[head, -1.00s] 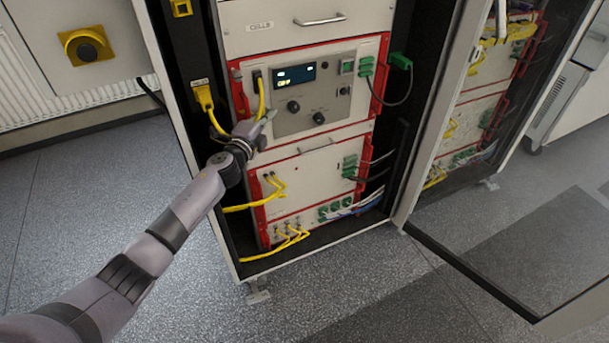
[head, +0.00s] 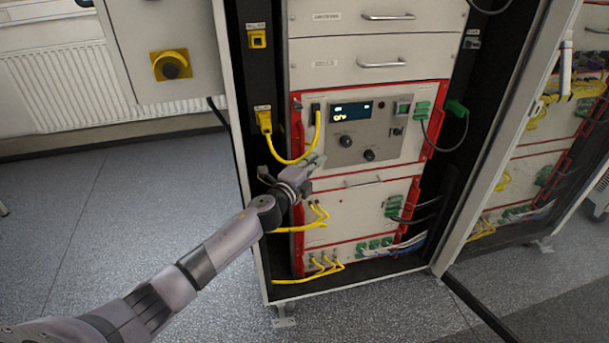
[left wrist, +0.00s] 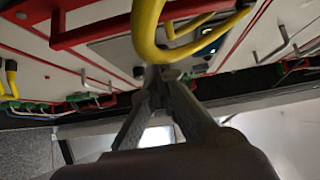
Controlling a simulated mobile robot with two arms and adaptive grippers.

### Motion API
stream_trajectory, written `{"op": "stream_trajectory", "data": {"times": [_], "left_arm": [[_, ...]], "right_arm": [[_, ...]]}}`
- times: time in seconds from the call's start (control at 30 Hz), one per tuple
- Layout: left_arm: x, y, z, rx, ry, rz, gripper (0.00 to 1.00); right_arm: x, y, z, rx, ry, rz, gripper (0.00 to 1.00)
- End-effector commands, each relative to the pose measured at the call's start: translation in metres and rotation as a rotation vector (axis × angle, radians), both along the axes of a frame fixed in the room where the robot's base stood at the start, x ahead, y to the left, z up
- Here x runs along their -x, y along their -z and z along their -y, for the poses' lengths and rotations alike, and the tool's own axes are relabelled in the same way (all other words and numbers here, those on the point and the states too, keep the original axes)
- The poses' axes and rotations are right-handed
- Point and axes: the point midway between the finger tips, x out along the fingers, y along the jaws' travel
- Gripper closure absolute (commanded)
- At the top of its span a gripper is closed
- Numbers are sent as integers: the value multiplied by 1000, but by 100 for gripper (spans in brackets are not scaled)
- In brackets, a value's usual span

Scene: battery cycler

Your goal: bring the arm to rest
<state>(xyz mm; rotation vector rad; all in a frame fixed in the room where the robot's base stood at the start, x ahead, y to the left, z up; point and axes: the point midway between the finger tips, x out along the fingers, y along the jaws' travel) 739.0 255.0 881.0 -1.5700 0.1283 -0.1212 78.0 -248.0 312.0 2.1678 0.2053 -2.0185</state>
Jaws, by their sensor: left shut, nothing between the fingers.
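My left arm (head: 215,255) reaches in from the lower left of the head view. My left gripper (head: 318,161) is shut and empty, in front of the battery cycler (head: 335,212), just below the panel with the lit display (head: 353,112). In the left wrist view the fingers of the left gripper (left wrist: 158,72) meet at their tips, close to a yellow cable (left wrist: 145,30) that hangs in front of them. I cannot tell whether they touch it. My right gripper is not in view.
Yellow cables (head: 288,161) loop beside the gripper at the cabinet's left side. The open cabinet door (head: 500,135) stands to the right. The floor (head: 120,200) to the left is clear.

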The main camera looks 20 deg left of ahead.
Motion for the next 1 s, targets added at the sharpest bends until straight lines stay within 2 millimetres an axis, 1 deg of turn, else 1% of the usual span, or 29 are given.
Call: {"op": "stream_trajectory", "data": {"times": [0.03, 0.13, 0.2, 0.3, 0.5, 0.6, 0.67, 0.77, 0.83, 0.87, 0.9, 0.97, 1.0], "left_arm": [[9, 0, -1, -1, 2, 0, 100], [25, 1, -3, -1, 3, -1, 100], [37, 1, -5, -1, 3, -2, 100], [49, 0, -6, -1, 3, 0, 100], [62, 0, -8, 0, 2, 0, 100], [63, 0, -9, 1, 2, 0, 100], [63, 4, -10, 7, -2, -10, 100], [66, 32, -16, 47, -25, -66, 100], [73, 67, -23, 103, -57, -138, 100], [77, 86, -27, 132, -75, -176, 100], [85, 113, -31, 175, -101, -231, 100], [101, 157, -38, 241, -146, -318, 100], [113, 185, -42, 287, -179, -374, 100]], "right_arm": [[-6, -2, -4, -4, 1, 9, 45], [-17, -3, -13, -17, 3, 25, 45], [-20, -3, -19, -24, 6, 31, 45], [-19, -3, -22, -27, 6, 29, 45], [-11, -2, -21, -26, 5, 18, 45], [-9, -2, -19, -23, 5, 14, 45], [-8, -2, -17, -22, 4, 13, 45], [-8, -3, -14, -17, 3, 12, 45], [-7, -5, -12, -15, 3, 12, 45], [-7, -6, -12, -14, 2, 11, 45], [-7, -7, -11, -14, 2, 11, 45], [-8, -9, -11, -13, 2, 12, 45], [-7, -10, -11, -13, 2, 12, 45]]}}
